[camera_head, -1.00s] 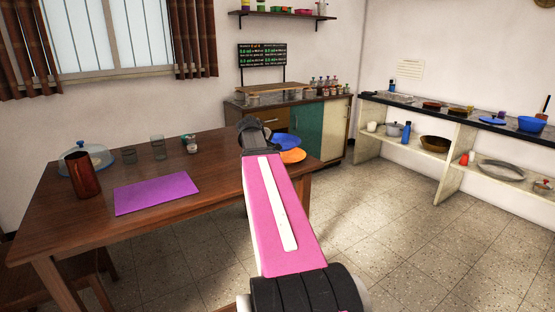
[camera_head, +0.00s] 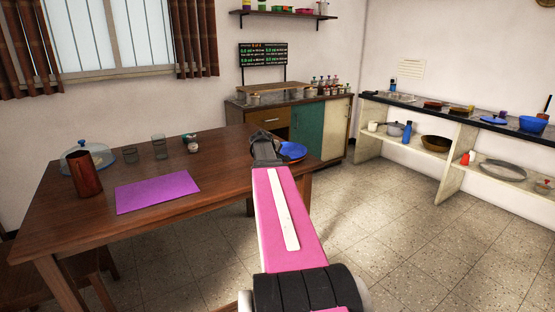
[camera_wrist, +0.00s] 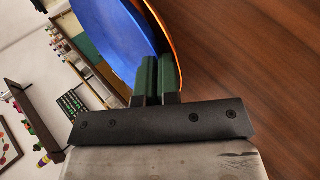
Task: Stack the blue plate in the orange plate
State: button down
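The blue plate (camera_head: 293,150) is at the right end of the wooden table in the head view, partly hidden by my arm. It also shows in the wrist view (camera_wrist: 118,35). The orange plate's rim (camera_wrist: 159,27) curves closely around the blue plate's edge in the wrist view; the orange plate is almost wholly hidden in the head view. The blue plate appears to lie over or in it, but I cannot tell whether it rests fully. My gripper (camera_wrist: 157,60) is at the blue plate's edge, its two dark green fingers close together with the blue rim seemingly between them.
The table (camera_head: 100,240) also bears a purple mat (camera_head: 157,191), a copper-brown tumbler (camera_head: 86,174), a glass dome (camera_head: 90,155), clear glasses (camera_head: 158,147) and a small jar (camera_head: 192,145). A cabinet (camera_head: 306,130) stands behind the table. The floor at right is clear.

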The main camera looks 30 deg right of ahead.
jog(key=c, duration=1.3)
grip_release()
jog(key=shift+f, duration=0.3)
jog(key=shift+c, duration=0.2)
jog(key=shift+a+r, duration=0.1)
jog(key=shift+r, duration=0.05)
jog(key=v, duration=1.2)
